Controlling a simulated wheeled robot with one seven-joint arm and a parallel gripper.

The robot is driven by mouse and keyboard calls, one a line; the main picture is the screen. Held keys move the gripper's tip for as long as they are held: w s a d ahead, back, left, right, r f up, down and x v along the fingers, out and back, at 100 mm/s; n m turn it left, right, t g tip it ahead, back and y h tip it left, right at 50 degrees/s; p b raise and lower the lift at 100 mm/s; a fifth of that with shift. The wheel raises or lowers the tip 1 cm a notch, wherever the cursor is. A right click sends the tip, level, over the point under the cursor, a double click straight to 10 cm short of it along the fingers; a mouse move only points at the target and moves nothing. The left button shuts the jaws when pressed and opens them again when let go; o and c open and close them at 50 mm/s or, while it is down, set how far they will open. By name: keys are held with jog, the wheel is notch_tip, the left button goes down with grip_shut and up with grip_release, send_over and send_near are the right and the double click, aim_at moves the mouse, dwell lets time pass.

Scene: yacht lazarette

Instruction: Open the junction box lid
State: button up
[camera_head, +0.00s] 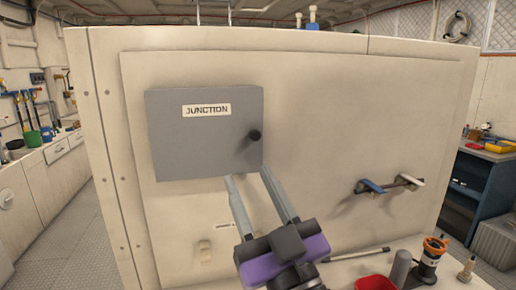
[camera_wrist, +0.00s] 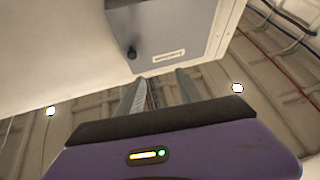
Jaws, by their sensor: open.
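The grey junction box lid (camera_head: 195,140) is on the upright cream panel, with a "JUNCTION" label near its top and a dark round knob (camera_head: 254,135) at its right side. It looks closed. My gripper (camera_head: 247,180) is open and empty, its two long grey fingers reaching up to just below the lid's lower right part, under the knob. Whether the fingertips touch the panel cannot be told. In the wrist view the lid (camera_wrist: 178,25) and the knob (camera_wrist: 131,53) appear beyond the fingertips (camera_wrist: 158,85), apart from them.
Below, a red container (camera_head: 375,284), an orange-topped item (camera_head: 430,258) and a grey cylinder (camera_head: 401,268) stand on a ledge. The panel between is clear.

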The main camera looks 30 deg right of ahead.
aim_at(256, 136)
jog(key=w+d+r+m+g+h, duration=0.1)
jog(key=w+d, duration=0.1)
jog(key=w+d+r+m+h+p, duration=0.1)
jog(key=w+d, duration=0.1)
jog(key=w, duration=0.1)
jog(key=w+d+r+m+g+h, duration=0.1)
jog(key=w+d+h, duration=0.1)
jog(key=shift+w+d+r+m+g, duration=0.15)
jog(key=shift+w+m+g, duration=0.15)
jog(key=shift+w+d+r+p, duration=0.2)
jog(key=shift+w+p, duration=0.1)
jog(key=shift+w, duration=0.3)
grip_shut()
dwell(1.0)
